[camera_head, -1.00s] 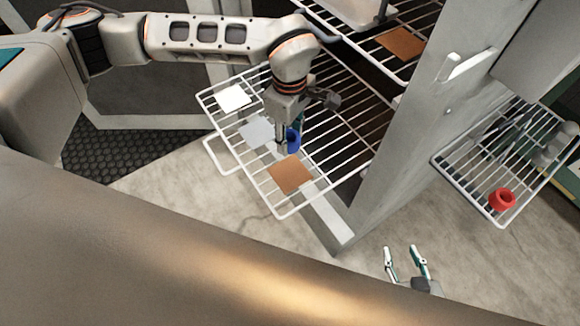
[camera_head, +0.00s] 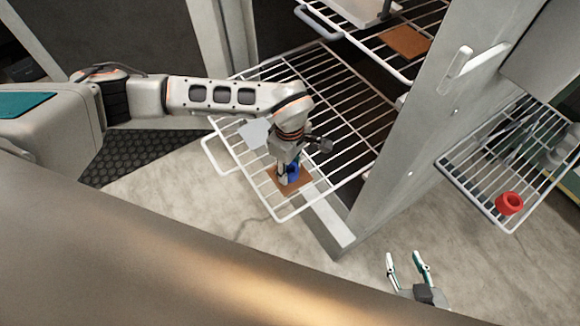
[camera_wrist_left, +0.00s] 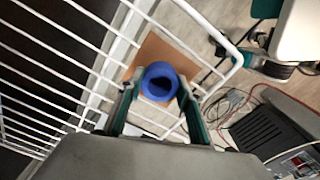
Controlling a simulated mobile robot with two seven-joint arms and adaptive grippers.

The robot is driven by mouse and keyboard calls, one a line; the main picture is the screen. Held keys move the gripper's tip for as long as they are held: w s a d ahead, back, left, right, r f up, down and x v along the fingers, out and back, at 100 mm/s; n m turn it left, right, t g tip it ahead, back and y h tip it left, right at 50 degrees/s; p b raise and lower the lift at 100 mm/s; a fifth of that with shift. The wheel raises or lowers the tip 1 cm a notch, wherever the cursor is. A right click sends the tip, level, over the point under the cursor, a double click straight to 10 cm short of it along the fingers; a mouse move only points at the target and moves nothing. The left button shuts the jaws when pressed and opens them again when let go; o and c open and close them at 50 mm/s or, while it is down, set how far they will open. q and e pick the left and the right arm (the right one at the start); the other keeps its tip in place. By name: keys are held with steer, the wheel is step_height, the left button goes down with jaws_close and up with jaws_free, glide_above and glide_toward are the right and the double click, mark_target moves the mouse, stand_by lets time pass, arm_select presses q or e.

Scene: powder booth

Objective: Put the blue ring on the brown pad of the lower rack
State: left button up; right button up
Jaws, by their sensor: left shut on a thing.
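The blue ring (camera_head: 294,172) is between the fingers of my left gripper (camera_head: 287,173), which is shut on it. In the left wrist view the blue ring (camera_wrist_left: 160,81) shows between the two teal fingers of the left gripper (camera_wrist_left: 157,97). The brown pad (camera_head: 278,184) of the lower rack (camera_head: 340,85) lies at the front corner, under the ring in the head view. The brown pad (camera_wrist_left: 150,55) also shows behind the ring in the left wrist view. I cannot tell whether the ring touches the pad. My right gripper (camera_head: 406,256) is open and empty at the bottom.
A grey pad (camera_head: 254,132) lies on the lower rack. An upper rack above holds another brown pad (camera_head: 404,41). A side rack (camera_head: 470,185) at the right holds a red ring (camera_head: 509,203). A grey post (camera_head: 400,150) stands between the racks.

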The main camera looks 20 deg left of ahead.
arm_select(q)
steer(key=o, duration=1.2)
step_height(320, 180, up, 12)
steer(key=shift+r+p, duration=0.1)
steer(key=shift+p, duration=0.75)
